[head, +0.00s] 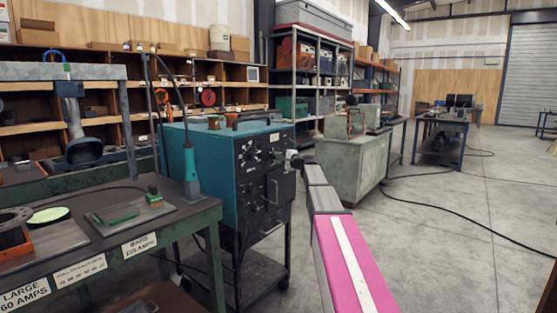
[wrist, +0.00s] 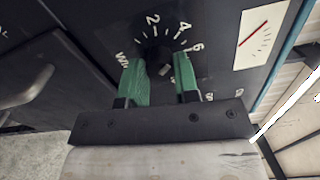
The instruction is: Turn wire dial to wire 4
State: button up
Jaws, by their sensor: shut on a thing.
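The teal machine (head: 208,168) with a black front panel (head: 266,178) stands on a cart in the head view. My gripper (head: 294,158) is at the upper right of that panel. In the wrist view my gripper (wrist: 160,78) has two green fingers on either side of the dark wire dial (wrist: 155,54), shut on it. White marks including 2, 4 and 6 ring the dial on the panel. The fingers and the dark knob hide part of the dial, and I cannot tell which number it points to.
In the head view a workbench (head: 190,215) stands at the left and a grey-green cabinet (head: 352,160) behind. Open floor (head: 450,230) lies to the right, crossed by a black cable.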

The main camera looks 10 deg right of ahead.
dwell(0.4)
jog(key=o, duration=0.9)
jog(key=v, duration=1)
jog(key=shift+s+d, duration=0.25)
jog(key=shift+s, duration=0.1)
